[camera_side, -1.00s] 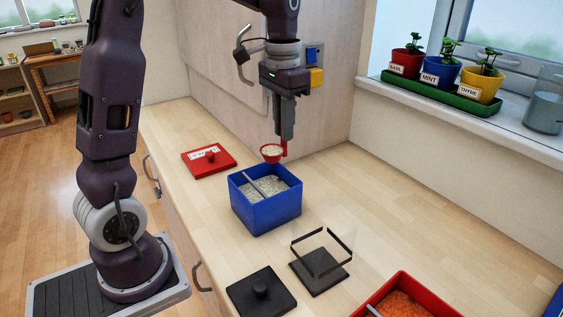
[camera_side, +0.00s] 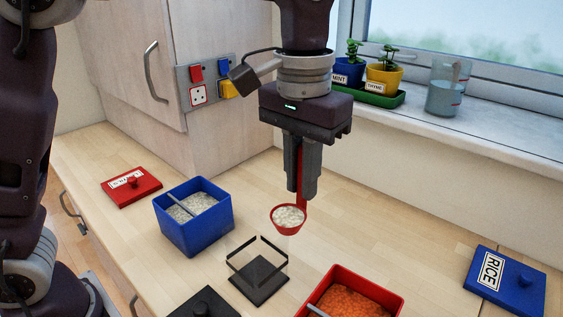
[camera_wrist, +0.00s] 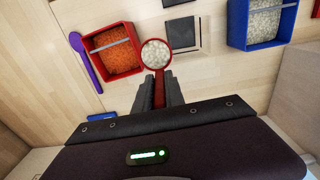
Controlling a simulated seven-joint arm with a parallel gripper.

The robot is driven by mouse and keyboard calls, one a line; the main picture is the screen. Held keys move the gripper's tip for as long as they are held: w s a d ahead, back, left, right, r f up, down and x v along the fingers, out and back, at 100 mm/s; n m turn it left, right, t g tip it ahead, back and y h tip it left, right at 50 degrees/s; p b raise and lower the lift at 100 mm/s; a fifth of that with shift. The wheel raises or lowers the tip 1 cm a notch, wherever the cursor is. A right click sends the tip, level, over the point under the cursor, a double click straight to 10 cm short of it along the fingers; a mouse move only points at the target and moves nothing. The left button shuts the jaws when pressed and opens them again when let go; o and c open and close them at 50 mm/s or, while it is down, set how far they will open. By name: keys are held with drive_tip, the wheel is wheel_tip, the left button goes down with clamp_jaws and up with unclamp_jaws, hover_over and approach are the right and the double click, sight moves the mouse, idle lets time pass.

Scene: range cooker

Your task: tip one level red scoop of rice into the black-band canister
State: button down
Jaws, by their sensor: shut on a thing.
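My gripper (camera_side: 303,185) is shut on the handle of the red scoop (camera_side: 288,226). The scoop is upright and full of white rice, held above the counter behind and slightly right of the clear canister with a black band and black base (camera_side: 258,272). In the wrist view the scoop (camera_wrist: 155,54) sits just left of the open canister (camera_wrist: 182,34), which looks empty. The blue bin of rice (camera_side: 194,232) stands left of the canister, with a grey levelling bar across it. The black lid (camera_side: 204,305) lies in front of the canister.
A red bin of orange lentils (camera_side: 350,297) stands right of the canister. A blue lid labelled RICE (camera_side: 506,280) lies far right, and a red lid (camera_side: 131,187) far left. The wrist view shows a purple spoon (camera_wrist: 86,60). Potted plants and a jug (camera_side: 446,92) are on the sill.

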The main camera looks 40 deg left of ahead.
drive_tip(key=a+f+h, duration=0.4)
drive_tip(key=a+h, duration=0.3)
drive_tip(key=shift+a, duration=0.2)
idle(0.7)
idle(0.3)
drive_tip(key=shift+a+f+h, duration=0.15)
drive_tip(key=shift+a+h, duration=0.15)
drive_tip(key=shift+h, duration=0.35)
drive_tip(key=shift+a+f+h, duration=0.1)
drive_tip(key=shift+a+h, duration=0.15)
drive_tip(key=shift+h, duration=0.4)
drive_tip(key=shift+a+f+h, duration=0.35)
drive_tip(key=shift+a+h, duration=0.2)
drive_tip(key=shift+h, duration=0.65)
drive_tip(key=shift+a+f+h, duration=0.2)
drive_tip(key=shift+a+h, duration=0.05)
drive_tip(key=shift+h, duration=0.35)
drive_tip(key=shift+a+f+h, duration=0.15)
drive_tip(key=shift+a+h, duration=0.05)
drive_tip(key=shift+h, duration=0.4)
